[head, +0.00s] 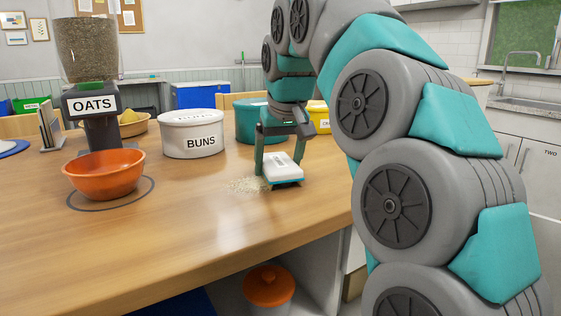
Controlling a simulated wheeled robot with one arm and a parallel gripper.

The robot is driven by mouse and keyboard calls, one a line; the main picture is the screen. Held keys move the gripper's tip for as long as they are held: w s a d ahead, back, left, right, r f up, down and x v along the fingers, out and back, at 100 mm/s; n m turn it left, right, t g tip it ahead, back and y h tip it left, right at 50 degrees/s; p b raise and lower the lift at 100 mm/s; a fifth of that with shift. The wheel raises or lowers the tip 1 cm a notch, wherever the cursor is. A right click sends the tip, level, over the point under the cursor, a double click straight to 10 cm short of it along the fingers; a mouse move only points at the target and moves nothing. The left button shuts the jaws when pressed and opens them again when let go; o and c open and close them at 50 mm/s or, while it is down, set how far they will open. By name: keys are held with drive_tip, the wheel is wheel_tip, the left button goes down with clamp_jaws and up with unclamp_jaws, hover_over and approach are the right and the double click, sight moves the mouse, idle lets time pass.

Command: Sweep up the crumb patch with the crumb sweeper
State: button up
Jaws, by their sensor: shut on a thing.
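The crumb sweeper (283,170) is a small white block with a teal base. My gripper (281,163) points down and is shut on it, one finger at each side. The sweeper is at the tabletop; I cannot tell whether its base touches the wood. The crumb patch (243,185) is a pale scatter of grains on the table, just left of the sweeper. The sweeper and the left finger may hide part of the patch.
An orange bowl (105,175) stands left, before the OATS dispenser (90,105). The white BUNS tub (193,135) and a teal tub (250,120) stand behind the patch. The wooden table (190,230) is clear in front. An orange-lidded bin (269,287) is below.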

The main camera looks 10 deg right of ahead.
sight(243, 183)
drive_tip(key=shift+s+a+r, duration=0.1)
drive_tip(key=shift+s+a, duration=0.2)
drive_tip(key=shift+a, duration=0.55)
drive_tip(key=shift+s+a, duration=0.25)
drive_tip(key=shift+a, duration=0.6)
drive_tip(key=shift+s+a+b, duration=0.2)
drive_tip(key=shift+s+a, duration=0.1)
drive_tip(key=shift+a, duration=0.65)
drive_tip(key=shift+s+a+b, duration=0.15)
drive_tip(key=shift+s+a, duration=0.15)
drive_tip(key=shift+a, duration=0.6)
drive_tip(key=shift+s+a, duration=0.2)
drive_tip(key=shift+a, duration=0.45)
drive_tip(key=shift+s+a, duration=0.25)
drive_tip(key=shift+a, duration=0.35)
drive_tip(key=shift+s+a, duration=0.2)
drive_tip(key=shift+a, duration=0.45)
